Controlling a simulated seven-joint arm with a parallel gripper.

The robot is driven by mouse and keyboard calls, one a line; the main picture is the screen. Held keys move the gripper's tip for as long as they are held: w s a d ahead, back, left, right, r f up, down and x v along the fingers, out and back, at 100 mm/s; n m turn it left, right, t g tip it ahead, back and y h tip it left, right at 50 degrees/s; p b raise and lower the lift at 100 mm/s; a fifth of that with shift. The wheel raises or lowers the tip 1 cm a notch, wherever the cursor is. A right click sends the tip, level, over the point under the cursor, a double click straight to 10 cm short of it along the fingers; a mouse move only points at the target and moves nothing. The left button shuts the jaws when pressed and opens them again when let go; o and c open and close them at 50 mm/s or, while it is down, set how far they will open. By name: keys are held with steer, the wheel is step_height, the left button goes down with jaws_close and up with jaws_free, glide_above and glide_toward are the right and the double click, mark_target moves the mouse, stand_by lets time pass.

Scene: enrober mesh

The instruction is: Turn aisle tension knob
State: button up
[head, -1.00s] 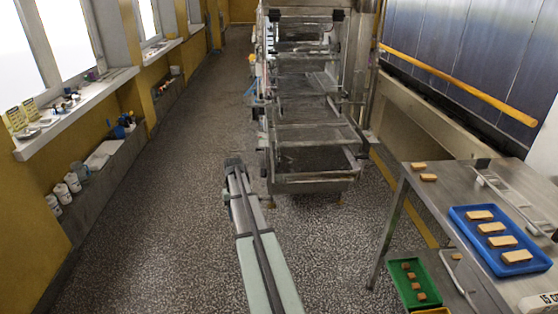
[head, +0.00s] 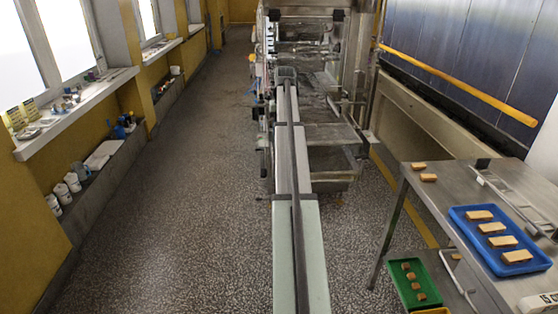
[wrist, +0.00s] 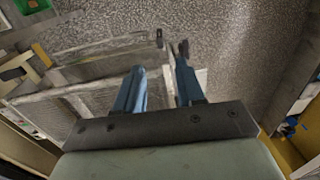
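The enrober machine (head: 335,135) stands ahead in the head view, a tall metal frame with stacked mesh shelves. Small dark fittings (head: 264,142) line its aisle-side left edge; I cannot tell which is the tension knob. My gripper (wrist: 160,62) has two blue fingers spread apart with nothing visible between them in the wrist view. A mesh shelf lies beneath and left of the fingers. A small dark fitting (wrist: 159,38) shows just past the fingertips, apart from the left one. In the head view my arm reaches over the machine's left part and hides the fingers.
The aisle floor (head: 190,190) on the left is clear. A window sill (head: 75,108) and wall ledge hold small items. At right, a metal table (head: 432,200) bears a blue tray (head: 457,216) with biscuits; a green tray (head: 402,292) is below.

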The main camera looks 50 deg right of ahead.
steer(key=f, duration=1.3)
steer(key=shift+w+a+f, duration=0.3)
steer(key=shift+f, duration=0.05)
jaws_close()
